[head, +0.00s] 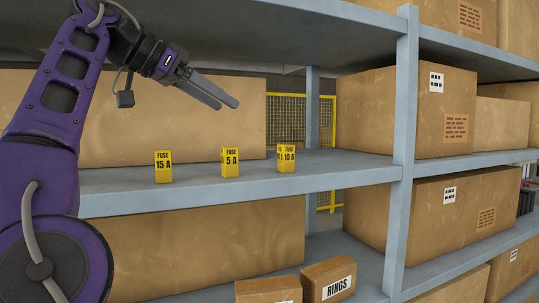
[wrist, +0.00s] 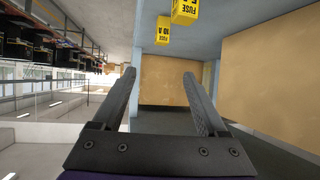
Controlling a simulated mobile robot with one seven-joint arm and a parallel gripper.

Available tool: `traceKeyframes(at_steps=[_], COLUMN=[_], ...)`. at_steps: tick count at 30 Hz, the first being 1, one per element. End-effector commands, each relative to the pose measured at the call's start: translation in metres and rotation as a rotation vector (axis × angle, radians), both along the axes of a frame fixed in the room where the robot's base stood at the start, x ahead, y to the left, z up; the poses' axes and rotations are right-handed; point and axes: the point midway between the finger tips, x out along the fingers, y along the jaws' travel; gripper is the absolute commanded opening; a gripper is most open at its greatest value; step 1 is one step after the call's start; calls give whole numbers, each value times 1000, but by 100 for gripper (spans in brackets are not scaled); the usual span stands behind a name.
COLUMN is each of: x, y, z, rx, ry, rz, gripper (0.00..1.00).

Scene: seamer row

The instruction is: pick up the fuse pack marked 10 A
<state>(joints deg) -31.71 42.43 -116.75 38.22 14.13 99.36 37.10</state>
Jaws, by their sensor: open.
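The yellow fuse pack marked 10 A (head: 286,159) stands upright on the middle shelf, rightmost of three in the head view. The packs marked 5 A (head: 230,162) and 15 A (head: 163,166) stand to its left. My gripper (head: 228,104) is open and empty, above the packs and left of the 10 A pack in the head view. In the wrist view, the 10 A pack (wrist: 163,30) shows near the top, beyond the open fingers (wrist: 150,85). Another yellow pack (wrist: 186,11), partly cut off by the top edge, is beside it.
The packs stand on a grey shelf (head: 350,173) with a large cardboard box (head: 180,115) behind them. A shelf board (head: 270,40) hangs overhead. A grey upright (head: 404,110) stands to the right, with more boxes beyond it. A box marked RINGS (head: 328,280) sits below.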

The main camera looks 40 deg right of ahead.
Motion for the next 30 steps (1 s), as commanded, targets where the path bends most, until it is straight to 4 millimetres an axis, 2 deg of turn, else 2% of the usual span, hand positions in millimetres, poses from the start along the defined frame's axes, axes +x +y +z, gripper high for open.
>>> traceKeyframes(at_steps=[5, 15, 19, 26, 30], x=[-3, -9, -11, -10, -9], y=[-19, -81, -96, -110, -129], z=[-12, -46, -54, -63, -75], rx=[2, 1, 1, 0, 0], ry=[1, 0, -1, 0, 0], rz=[-3, -4, -1, -2, -4], gripper=[76, 76, 76, 76, 76])
